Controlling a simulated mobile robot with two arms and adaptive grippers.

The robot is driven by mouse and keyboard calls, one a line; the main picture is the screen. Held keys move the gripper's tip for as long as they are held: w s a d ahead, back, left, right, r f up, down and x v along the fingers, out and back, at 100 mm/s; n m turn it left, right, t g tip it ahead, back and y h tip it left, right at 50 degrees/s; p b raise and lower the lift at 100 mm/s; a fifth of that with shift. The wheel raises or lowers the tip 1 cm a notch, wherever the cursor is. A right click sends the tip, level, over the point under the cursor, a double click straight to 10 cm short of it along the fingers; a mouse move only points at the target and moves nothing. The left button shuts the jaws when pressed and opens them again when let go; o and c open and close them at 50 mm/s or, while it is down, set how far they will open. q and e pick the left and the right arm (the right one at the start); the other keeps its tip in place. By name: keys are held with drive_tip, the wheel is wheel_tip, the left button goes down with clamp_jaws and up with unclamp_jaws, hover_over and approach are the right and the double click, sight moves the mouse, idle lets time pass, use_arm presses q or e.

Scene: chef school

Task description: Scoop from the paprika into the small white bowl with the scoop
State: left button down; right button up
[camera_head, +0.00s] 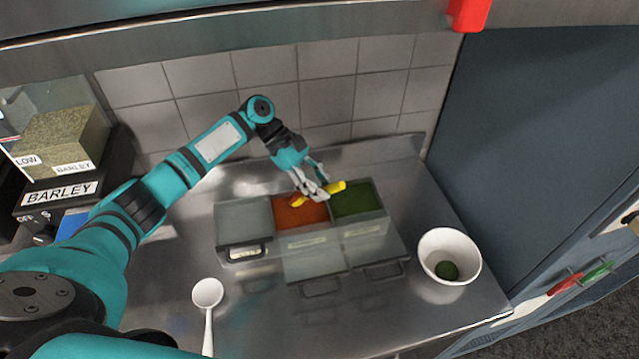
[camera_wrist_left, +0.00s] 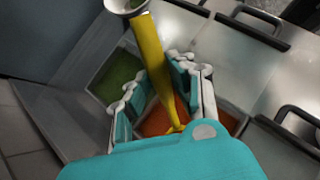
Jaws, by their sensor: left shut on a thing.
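My left gripper (camera_head: 315,192) is shut on the yellow scoop (camera_head: 336,187), low over the bins. The scoop lies slanted across the jaws, and its yellow length shows in the left wrist view (camera_wrist_left: 151,55). The red-orange paprika (camera_head: 292,216) fills the middle bin beneath the gripper; it also shows in the left wrist view (camera_wrist_left: 157,122). Whether the scoop touches or holds paprika cannot be told. The small white bowl (camera_head: 432,243) stands at the right of the counter with something green inside. My right gripper is not in view.
A bin of green contents (camera_head: 356,198) adjoins the paprika on the right, and a lidded bin (camera_head: 243,217) on the left. A white ladle (camera_head: 208,293) lies at front left. A tiled wall (camera_head: 325,70) stands behind, and a barley box (camera_head: 60,140) is at far left.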

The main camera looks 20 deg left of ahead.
sight(336, 183)
use_arm(q)
drive_tip(key=shift+r+p, duration=0.55)
drive_tip(key=shift+r, duration=0.2)
drive_tip(key=shift+d+r+p, duration=0.1)
drive_tip(key=shift+r+p, duration=0.55)
drive_tip(key=shift+r, duration=0.45)
drive_tip(key=shift+d+r, duration=0.15)
drive_tip(key=shift+r, duration=1.3)
drive_tip(key=shift+f, duration=0.1)
